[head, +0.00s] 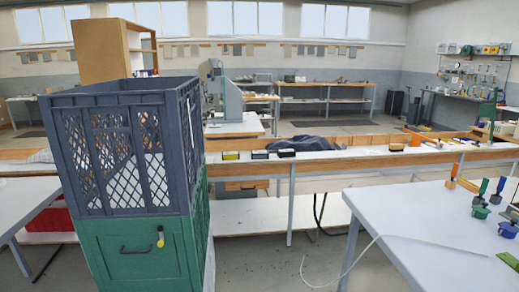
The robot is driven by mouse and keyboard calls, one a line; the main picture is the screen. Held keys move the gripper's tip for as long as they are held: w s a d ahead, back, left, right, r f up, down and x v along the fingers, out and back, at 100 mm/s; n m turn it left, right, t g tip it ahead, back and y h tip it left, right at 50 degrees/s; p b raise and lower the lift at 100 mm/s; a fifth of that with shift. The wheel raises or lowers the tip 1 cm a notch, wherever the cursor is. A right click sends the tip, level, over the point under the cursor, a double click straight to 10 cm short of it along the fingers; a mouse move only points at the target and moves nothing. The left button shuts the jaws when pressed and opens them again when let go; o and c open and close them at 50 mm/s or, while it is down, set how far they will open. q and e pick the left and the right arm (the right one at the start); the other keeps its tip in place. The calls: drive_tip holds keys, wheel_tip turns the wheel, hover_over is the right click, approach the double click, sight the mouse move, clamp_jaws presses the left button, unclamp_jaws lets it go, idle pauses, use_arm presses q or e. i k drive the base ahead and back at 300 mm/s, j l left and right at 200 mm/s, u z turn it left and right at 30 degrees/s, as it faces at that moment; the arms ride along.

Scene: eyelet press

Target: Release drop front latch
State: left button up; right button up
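A green crate (200,222) stands close on the left, with a dark grey lattice-sided crate (120,112) stacked on top of it. The green crate's front panel (110,262) looks upright and closed. It carries a black bar handle (135,251) and, to the right of that, a small yellow latch (160,238) with a dark lower end. The latch hangs roughly vertical near the panel's upper right. How it engages is too small to tell. Neither of my grippers is in view.
A white table (430,225) at the right holds several coloured tools and a thin pale strip overhanging its edge. Another table (25,195) is at the far left, with a red bin (50,221) below. A long wood-edged bench (345,160) runs behind. Floor shows between crates and right table.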

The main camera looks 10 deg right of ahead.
sight(160, 244)
drive_tip(key=i+l, duration=0.15)
drive_tip(key=i, duration=0.35)
drive_tip(key=i+l, duration=0.15)
drive_tip(key=i, duration=0.3)
drive_tip(key=i+l, duration=0.2)
drive_tip(key=i, duration=0.3)
drive_tip(key=i+l, duration=0.15)
drive_tip(key=i, duration=0.3)
drive_tip(key=i+l, duration=0.15)
drive_tip(key=i, duration=0.35)
drive_tip(key=i+l, duration=0.15)
drive_tip(key=i, duration=0.35)
